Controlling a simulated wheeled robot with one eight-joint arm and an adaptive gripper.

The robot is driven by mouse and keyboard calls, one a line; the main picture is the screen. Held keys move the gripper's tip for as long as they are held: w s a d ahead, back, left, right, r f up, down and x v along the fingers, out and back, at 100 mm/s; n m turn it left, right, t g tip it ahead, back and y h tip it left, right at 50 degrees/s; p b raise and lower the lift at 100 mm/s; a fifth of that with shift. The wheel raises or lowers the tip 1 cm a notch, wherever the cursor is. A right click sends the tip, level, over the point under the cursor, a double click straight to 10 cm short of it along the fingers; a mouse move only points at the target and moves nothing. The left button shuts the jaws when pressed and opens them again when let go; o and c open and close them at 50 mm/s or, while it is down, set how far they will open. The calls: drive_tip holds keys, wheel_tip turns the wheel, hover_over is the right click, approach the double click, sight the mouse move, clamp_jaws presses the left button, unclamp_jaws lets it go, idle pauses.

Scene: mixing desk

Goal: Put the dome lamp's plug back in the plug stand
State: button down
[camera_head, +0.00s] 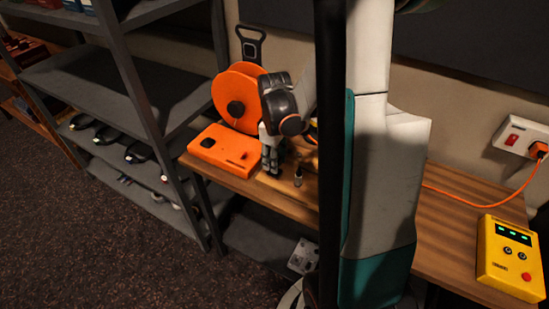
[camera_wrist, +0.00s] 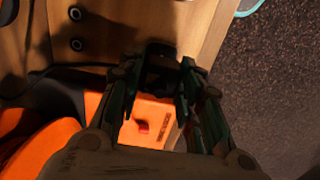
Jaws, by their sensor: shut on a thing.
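My gripper (camera_head: 270,168) points down at the left part of the wooden desk, beside an orange box. In the wrist view my gripper (camera_wrist: 165,75) is shut on a dark, blocky thing (camera_wrist: 161,62), which looks like the plug; shadow hides its detail. A wooden surface with two dark round sockets (camera_wrist: 77,45), perhaps the plug stand, lies left of the held thing in the wrist view, apart from it. In the head view a small upright grey peg (camera_head: 298,178) stands just right of my gripper. I cannot make out the dome lamp.
The orange box (camera_head: 222,150) and orange reel (camera_head: 238,95) stand close by my gripper. A grey shelf rack (camera_head: 125,75) is at left. A yellow box (camera_head: 511,258) and wall outlet (camera_head: 520,133) with an orange cord are at right. My arm hides the desk's middle.

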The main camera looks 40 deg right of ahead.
drive_tip(key=shift+f+b, duration=0.85)
drive_tip(key=shift+f, duration=0.1)
drive_tip(key=shift+f+b, duration=0.6)
drive_tip(key=shift+b, duration=0.2)
idle(2.1)
drive_tip(key=c, duration=1.1)
unclamp_jaws()
drive_tip(key=shift+o, duration=0.2)
drive_tip(key=shift+r, duration=0.1)
wheel_tip(320, 180, up, 12)
drive_tip(key=shift+f, duration=0.1)
